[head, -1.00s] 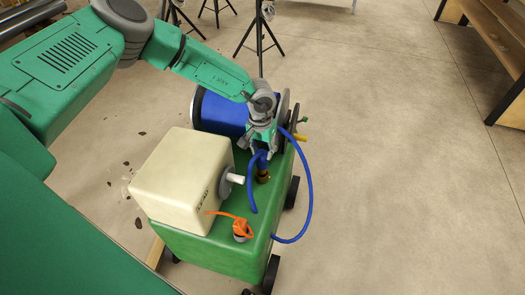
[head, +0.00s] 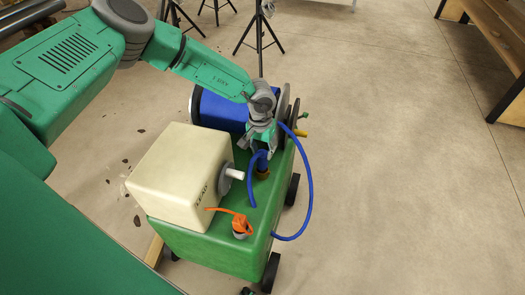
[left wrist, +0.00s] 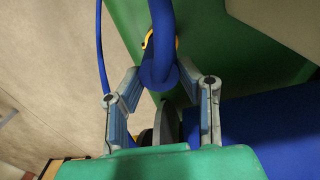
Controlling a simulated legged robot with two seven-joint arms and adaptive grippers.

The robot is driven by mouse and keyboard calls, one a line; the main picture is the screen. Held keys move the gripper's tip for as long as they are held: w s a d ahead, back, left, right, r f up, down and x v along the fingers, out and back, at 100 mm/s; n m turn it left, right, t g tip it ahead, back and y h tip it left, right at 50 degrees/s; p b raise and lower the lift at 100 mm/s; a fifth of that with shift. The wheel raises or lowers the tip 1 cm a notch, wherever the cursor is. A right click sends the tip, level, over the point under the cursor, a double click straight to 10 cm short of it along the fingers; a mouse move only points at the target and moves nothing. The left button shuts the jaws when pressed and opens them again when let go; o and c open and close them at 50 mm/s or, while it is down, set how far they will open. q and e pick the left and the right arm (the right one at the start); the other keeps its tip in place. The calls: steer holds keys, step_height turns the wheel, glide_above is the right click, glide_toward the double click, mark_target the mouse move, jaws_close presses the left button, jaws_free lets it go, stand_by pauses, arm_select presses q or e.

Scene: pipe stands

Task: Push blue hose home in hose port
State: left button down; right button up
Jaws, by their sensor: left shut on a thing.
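The blue hose (head: 262,160) bends over in a loop at its top, and its end points down at the brass-coloured hose port (head: 263,174) on the green cart. My left gripper (head: 259,149) is above the port, shut on the hose near its end. In the left wrist view the hose (left wrist: 163,35) passes between the two fingertips (left wrist: 160,76), and part of the port's yellow ring (left wrist: 147,40) shows behind it. How deep the hose sits in the port is hidden. My right gripper is not in view.
The green cart (head: 215,245) carries a cream box (head: 174,175) with a white spout (head: 235,174), an orange-tagged cap (head: 241,228) and a blue drum (head: 220,110). A loose hose loop (head: 311,185) hangs off its right side. Tripod legs (head: 258,35) stand behind.

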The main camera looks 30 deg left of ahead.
arm_select(q)
steer(key=shift+f+b, duration=0.45)
steer(key=shift+f, duration=0.15)
steer(key=c, duration=1)
jaws_free()
steer(key=shift+c, duration=0.2)
steer(key=shift+r, duration=0.15)
step_height(320, 180, up, 5)
steer(key=p, duration=0.3)
steer(key=shift+a+p, duration=0.1)
steer(key=shift+p, duration=0.2)
